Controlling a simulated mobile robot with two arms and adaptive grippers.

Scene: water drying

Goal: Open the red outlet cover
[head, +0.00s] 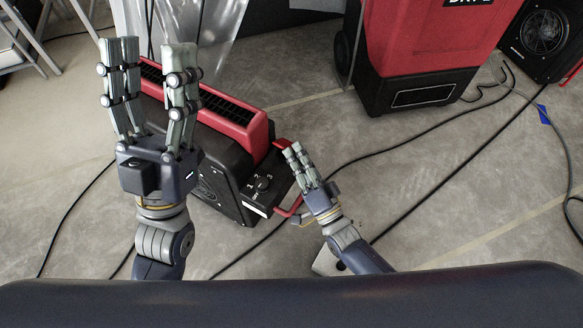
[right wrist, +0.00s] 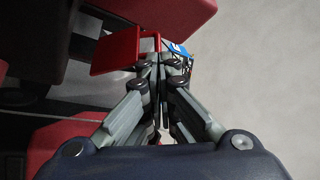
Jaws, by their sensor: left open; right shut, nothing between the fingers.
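A black and red machine (head: 222,172) stands on the floor, with a dark control panel at its right end. In the right wrist view a small red flap (right wrist: 112,54), which looks like the outlet cover, sticks out beside the fingertips. A red edge (head: 283,143) shows by the same fingertips in the head view. My right gripper (head: 292,150) is shut and empty at that end of the machine; it also shows in the right wrist view (right wrist: 161,62). Whether it touches the flap I cannot tell. My left gripper (head: 149,45) is open and empty above the machine's left part.
A red and black dryer unit (head: 420,50) stands at the back, with a black fan (head: 540,35) to its right. Black cables (head: 450,165) cross the concrete floor. Plastic sheeting (head: 180,25) hangs behind the machine. The floor at right is mostly free apart from cables.

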